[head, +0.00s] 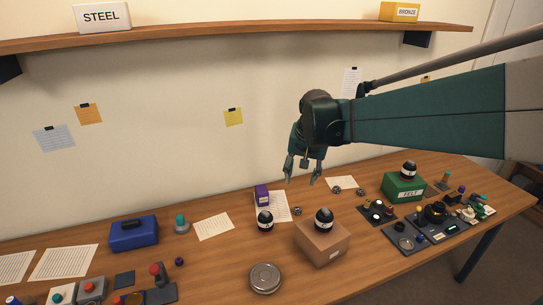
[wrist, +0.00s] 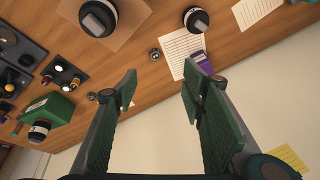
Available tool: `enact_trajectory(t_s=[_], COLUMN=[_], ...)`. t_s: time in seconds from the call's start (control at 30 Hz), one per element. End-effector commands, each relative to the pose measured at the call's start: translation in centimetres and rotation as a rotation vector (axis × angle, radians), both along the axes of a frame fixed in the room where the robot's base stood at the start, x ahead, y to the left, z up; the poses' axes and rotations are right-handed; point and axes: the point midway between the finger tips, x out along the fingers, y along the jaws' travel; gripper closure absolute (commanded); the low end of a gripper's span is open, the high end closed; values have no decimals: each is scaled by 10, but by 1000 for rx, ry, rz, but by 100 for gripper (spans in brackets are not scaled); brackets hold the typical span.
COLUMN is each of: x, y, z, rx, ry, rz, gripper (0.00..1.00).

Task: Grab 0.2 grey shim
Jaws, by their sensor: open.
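My gripper (head: 301,177) is open and empty, held in the air above the back of the wooden table (head: 205,263), fingers pointing down. In the wrist view my gripper (wrist: 160,84) shows its two green-padded fingers wide apart, with nothing between them. Several small dark grey round pieces lie on the table: one (head: 297,211) beside a paper sheet, another (head: 336,190) and a third (head: 360,191) farther right. The first also shows in the wrist view (wrist: 155,54), beyond the fingertips. The pieces are too small to read, so I cannot tell which is the 0.2 grey shim.
A cardboard box (head: 321,243) with a black jar on top and a green FELT box (head: 404,187) stand near the pieces. A purple box (head: 261,195) is on the paper sheet (head: 274,207). Dark trays with parts (head: 404,241) sit at the right. A shelf (head: 230,32) runs above.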

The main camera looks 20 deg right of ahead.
Motion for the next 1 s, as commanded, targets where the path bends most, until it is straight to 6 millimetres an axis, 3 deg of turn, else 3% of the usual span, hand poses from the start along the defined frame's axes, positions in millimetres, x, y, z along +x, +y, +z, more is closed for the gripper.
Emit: enact_trajectory(t_s=[0.47,1.0], x=[64,121], y=[-68,-153], z=[-16,-58], rx=[52,107], ry=[70,149], rz=[-172,-370], gripper=[59,59])
